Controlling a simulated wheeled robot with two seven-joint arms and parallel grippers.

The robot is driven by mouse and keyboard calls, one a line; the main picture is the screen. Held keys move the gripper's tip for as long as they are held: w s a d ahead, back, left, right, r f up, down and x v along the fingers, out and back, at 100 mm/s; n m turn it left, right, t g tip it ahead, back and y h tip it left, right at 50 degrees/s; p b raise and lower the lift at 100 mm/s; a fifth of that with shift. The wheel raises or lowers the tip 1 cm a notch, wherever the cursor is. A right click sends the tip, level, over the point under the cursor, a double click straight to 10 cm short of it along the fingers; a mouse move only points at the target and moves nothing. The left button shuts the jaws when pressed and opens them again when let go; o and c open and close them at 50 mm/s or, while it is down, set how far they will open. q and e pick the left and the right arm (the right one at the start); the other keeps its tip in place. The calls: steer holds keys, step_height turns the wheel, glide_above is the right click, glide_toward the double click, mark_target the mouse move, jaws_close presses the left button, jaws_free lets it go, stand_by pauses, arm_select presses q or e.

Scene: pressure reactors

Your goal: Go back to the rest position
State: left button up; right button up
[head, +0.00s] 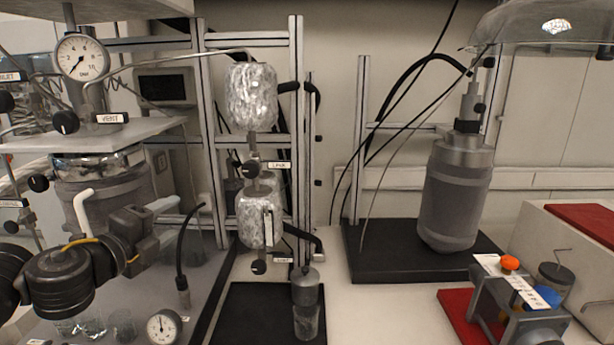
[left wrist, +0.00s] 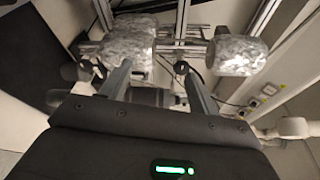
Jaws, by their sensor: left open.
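My left gripper (head: 168,222) is in the left part of the head view, its arm coming in from the left edge. Its two fingers point right, toward the frame with the foil-wrapped vessels. In the left wrist view the two fingers of the gripper (left wrist: 158,72) are spread apart with nothing held between them. Foil-wrapped vessels (left wrist: 128,42) show beyond the fingertips. In the head view an upper foil vessel (head: 251,97) and a lower foil vessel (head: 252,222) hang on the metal frame. My right gripper does not show.
A pressure gauge (head: 80,57) and a steel reactor (head: 105,190) stand close to my left arm. A grey cylinder (head: 455,195) stands on a black base at the right. A device with orange and blue knobs (head: 510,263) sits at the front right. Pale bench between is partly clear.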

arm_select(q)
steer(key=s+d+f+n+g+y, duration=0.1)
steer(key=s+f+n, duration=0.25)
steer(key=f, duration=0.55)
steer(key=s+d+f+n+g+y, duration=0.1)
steer(key=s+d+f+n+g, duration=0.15)
steer(key=f+n, duration=0.4)
steer(key=s+d+f+n+g+y, duration=0.1)
steer(key=s+f+n, duration=0.15)
steer(key=f, duration=0.75)
steer(key=s+f+n+g+y, duration=0.1)
steer(key=s+f+n+g, duration=0.35)
steer(key=s+f, duration=0.6)
steer(key=s+f+n+g, duration=0.45)
steer(key=s+f, duration=0.35)
steer(key=s, duration=0.6)
step_height(320, 180, down, 25)
steer(key=s+a+f+g+b, duration=0.1)
steer(key=s+a+f+g, duration=0.1)
steer(key=s+f, duration=1.5)
steer(key=shift+s+a+f, duration=0.4)
steer(key=shift+a+f, duration=0.1)
steer(key=shift+a, duration=0.2)
